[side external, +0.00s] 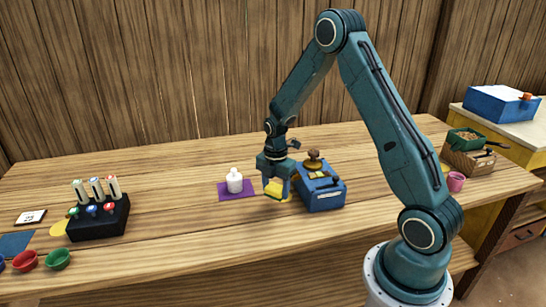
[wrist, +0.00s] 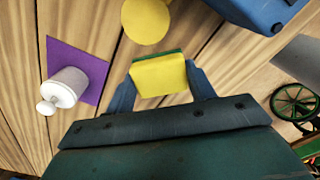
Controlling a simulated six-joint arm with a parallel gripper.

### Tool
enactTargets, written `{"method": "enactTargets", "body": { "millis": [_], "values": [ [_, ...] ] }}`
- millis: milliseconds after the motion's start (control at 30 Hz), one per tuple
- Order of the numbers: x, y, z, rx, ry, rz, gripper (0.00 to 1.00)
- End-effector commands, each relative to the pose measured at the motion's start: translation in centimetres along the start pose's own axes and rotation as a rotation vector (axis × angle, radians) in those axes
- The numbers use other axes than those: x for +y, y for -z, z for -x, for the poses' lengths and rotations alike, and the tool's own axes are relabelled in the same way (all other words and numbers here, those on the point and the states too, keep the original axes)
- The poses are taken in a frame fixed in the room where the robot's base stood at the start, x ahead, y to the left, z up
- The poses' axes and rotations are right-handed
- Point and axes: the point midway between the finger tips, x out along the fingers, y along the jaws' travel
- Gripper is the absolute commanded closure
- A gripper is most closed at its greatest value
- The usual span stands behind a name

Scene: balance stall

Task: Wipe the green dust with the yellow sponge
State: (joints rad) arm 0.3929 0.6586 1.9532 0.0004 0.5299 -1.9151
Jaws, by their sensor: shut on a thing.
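My gripper (wrist: 160,88) is shut on the yellow sponge (wrist: 158,77), with one finger on each side of it. The sponge has a dark green layer along its far edge. In the side external view my gripper (side external: 276,186) points down with the sponge (side external: 274,189) low near the table, left of the blue box. I cannot tell whether the sponge touches the wood. No green dust can be made out in either view.
A white bottle (side external: 234,181) stands on a purple mat (side external: 237,194) left of my gripper. The blue box (side external: 325,198) is close on the right. A yellow disc (wrist: 146,20) lies beyond the sponge. A black rack (side external: 98,222) and bowls (side external: 57,259) are far left.

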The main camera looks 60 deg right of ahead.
Motion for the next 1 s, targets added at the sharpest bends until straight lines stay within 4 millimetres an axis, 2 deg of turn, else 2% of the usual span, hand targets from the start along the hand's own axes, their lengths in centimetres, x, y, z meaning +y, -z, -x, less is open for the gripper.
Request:
{"method": "enactTargets", "body": {
  "millis": [400, 1000],
  "values": [
    [0.0, 0.0, 3.5, 0.000, -0.002, 0.000, 0.67],
    [0.0, 0.0, 3.8, 0.000, -0.001, 0.001, 0.67]
  ]
}}
